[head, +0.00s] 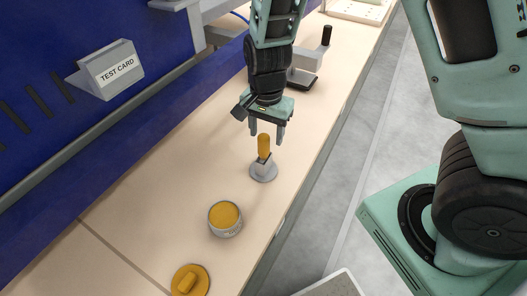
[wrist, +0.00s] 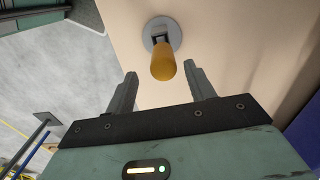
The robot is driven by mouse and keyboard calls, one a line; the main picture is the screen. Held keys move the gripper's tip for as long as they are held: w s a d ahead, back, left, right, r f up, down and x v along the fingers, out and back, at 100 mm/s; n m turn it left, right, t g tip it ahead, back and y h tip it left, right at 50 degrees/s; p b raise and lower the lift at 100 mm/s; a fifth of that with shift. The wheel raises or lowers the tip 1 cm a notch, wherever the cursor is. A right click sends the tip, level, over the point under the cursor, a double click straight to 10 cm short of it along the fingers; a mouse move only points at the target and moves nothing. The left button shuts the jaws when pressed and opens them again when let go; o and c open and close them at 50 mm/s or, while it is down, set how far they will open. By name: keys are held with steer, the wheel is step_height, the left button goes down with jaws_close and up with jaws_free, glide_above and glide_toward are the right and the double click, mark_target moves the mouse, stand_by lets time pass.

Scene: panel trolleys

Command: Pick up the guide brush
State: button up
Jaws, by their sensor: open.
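The guide brush appears to be the upright piece with an orange, round-ended handle (head: 264,144) standing in a grey holder with a round base (head: 263,172) on the bench. My gripper (head: 266,133) points down just above it, open and empty. In the wrist view the orange handle (wrist: 163,62) shows beyond and roughly between the two fingertips (wrist: 162,76), with the grey round base (wrist: 150,34) behind it. No contact is visible. Any bristles are hidden in the holder.
An open tin with orange contents (head: 225,217) and an orange disc with a knob (head: 189,281) stand on the bench (head: 150,205) nearer me. A TEST CARD holder (head: 112,70) hangs on the blue panel (head: 60,45).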

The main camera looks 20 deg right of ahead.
mark_target(264, 148)
steer(key=shift+w+a+f, duration=0.1)
steer(key=shift+a+f, duration=0.05)
steer(key=shift+f, duration=1.35)
steer(key=shift+a+f, duration=0.15)
steer(key=shift+f, duration=1.3)
steer(key=c, duration=1.1)
